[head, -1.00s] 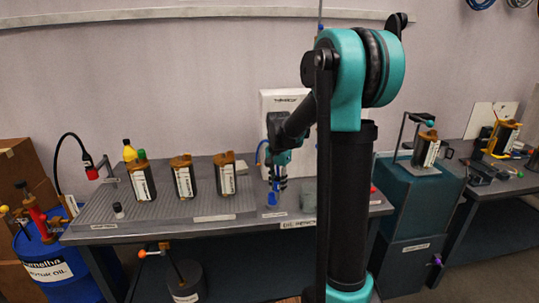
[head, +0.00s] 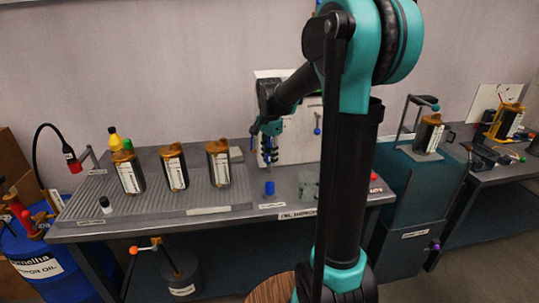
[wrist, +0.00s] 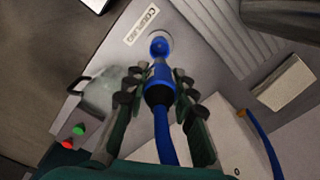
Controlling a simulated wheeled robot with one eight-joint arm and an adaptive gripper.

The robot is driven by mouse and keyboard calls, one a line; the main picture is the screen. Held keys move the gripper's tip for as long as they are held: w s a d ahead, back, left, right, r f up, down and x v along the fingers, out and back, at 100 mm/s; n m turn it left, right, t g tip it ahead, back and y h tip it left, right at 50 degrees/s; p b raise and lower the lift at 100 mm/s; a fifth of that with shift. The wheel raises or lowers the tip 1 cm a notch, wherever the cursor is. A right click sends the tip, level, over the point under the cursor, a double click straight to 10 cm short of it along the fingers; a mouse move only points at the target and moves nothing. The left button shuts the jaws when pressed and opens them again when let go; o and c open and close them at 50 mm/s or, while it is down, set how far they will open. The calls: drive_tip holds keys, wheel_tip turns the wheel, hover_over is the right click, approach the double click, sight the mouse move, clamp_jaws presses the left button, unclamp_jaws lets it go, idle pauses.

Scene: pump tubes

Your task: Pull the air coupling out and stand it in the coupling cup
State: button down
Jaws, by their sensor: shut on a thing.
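My gripper (head: 268,152) hangs over the bench (head: 240,212), in front of the white wall panel. In the wrist view my gripper (wrist: 159,88) is shut on the blue air coupling (wrist: 158,78), and its blue hose runs back between the fingers. The blue coupling cup (head: 269,188) stands on the bench below the gripper. In the wrist view the cup (wrist: 158,47) shows just past the coupling's tip, beside a coupling label. The head view shows a gap between gripper and cup. The coupling itself is hardly visible there.
A clear grey jug (head: 308,186) stands right of the cup; it also shows in the wrist view (wrist: 101,93). Several labelled canisters with brown tops, one of them here (head: 218,165), stand on the ribbed left part of the bench. The white panel (head: 300,130) is close behind my gripper.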

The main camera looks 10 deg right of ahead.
sight(270, 172)
drive_tip(key=shift+f, duration=2.25)
drive_tip(key=shift+f, duration=2.35)
drive_tip(key=c, duration=1.2)
unclamp_jaws()
drive_tip(key=shift+o, duration=0.2)
wheel_tip(270, 172, up, 12)
